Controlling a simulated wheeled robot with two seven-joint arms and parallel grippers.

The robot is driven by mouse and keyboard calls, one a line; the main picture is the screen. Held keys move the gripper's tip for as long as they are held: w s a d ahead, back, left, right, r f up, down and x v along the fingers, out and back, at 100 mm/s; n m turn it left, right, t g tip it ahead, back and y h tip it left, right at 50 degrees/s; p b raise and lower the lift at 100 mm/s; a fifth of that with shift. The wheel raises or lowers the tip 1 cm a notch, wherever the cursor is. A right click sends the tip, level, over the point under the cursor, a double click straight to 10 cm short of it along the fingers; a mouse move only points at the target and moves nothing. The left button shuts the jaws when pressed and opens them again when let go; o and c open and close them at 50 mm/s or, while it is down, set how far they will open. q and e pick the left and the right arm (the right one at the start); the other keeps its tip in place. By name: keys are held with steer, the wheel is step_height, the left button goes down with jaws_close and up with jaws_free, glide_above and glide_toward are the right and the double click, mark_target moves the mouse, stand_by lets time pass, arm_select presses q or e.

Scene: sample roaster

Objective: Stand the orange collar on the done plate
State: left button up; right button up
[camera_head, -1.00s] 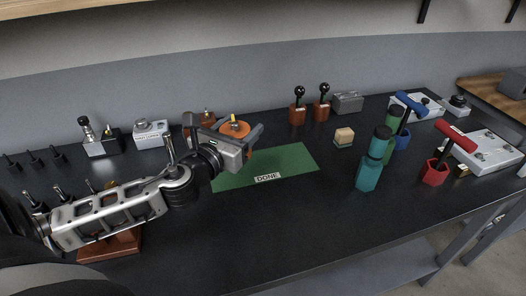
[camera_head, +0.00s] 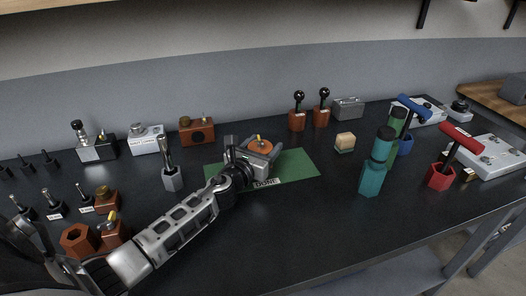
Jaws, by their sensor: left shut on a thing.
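The orange collar (camera_head: 258,143) is a round disc with a small knob on top. It is between the fingers of my left gripper (camera_head: 259,150), which is shut on it. The collar is over the green done plate (camera_head: 297,167), towards its left half. I cannot tell whether the collar touches the plate, as the gripper hides its lower side. My right gripper is not in view.
A grey-handled tool (camera_head: 172,178) stands left of the plate. A brown box (camera_head: 197,131) is behind it. The plate's right half and the front table are clear.

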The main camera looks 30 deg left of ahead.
arm_select(q)
steer(key=o, duration=1.4)
steer(key=shift+f, duration=0.15)
steer(key=shift+s, duration=0.1)
steer(key=s, duration=1)
steer(key=shift+s+d+b, duration=0.3)
steer(key=shift+d, duration=0.1)
steer(key=shift+s, duration=0.65)
